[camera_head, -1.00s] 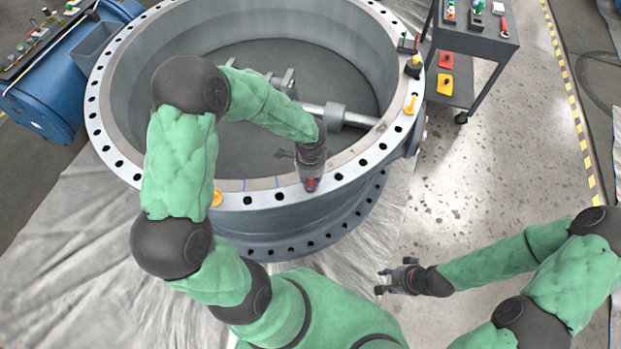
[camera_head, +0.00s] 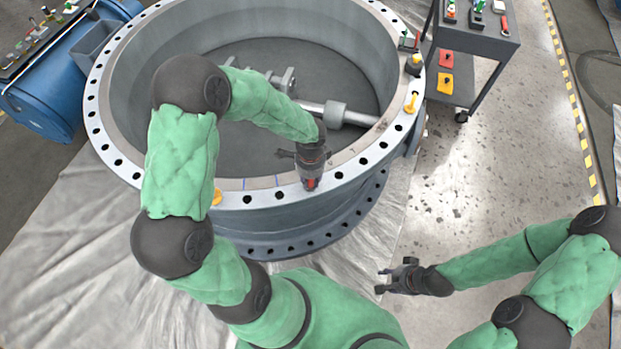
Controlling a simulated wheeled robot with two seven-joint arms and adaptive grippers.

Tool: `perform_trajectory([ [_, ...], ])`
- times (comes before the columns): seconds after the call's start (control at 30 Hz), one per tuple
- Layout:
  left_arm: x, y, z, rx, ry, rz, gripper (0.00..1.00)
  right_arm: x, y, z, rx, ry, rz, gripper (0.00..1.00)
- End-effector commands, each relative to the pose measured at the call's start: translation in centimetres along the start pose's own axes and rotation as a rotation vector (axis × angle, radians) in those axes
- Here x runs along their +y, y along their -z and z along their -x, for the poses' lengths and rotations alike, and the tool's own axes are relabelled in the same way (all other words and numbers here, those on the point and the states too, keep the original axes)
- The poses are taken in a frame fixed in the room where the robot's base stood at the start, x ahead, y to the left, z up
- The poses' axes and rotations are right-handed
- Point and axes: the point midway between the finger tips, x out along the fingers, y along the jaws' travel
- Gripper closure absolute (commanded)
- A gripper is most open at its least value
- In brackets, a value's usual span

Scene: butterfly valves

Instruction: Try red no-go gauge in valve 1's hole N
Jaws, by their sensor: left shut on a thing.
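The big grey butterfly valve (camera_head: 240,184) lies with its ring flange facing up, with many dark bolt holes round the rim. My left gripper (camera_head: 311,180) is over the near part of the flange, pointing down. It is shut on the red gauge (camera_head: 311,183), of which only a small red part shows at the fingertips. The gauge is at the flange surface; I cannot tell whether its tip is in a hole. My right gripper (camera_head: 385,281) is open and empty, low in front of the valve at the right.
Yellow pieces sit on the flange at the near left (camera_head: 217,197) and at the right (camera_head: 411,103). A dark cart (camera_head: 480,45) with tools stands at the upper right. A blue tank (camera_head: 45,105) is at the left.

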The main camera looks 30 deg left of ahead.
Motion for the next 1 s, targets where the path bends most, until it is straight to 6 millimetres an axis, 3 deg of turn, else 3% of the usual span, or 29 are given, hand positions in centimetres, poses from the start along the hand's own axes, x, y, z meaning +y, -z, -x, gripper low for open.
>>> perform_trajectory([
  [1.0, 0.1, 0.0, -1.5, -0.001, -0.002, 0.0, 1.0, 0.4, 0.0, -1.0, 0.0, 0.0, 0.0, 0.6],
])
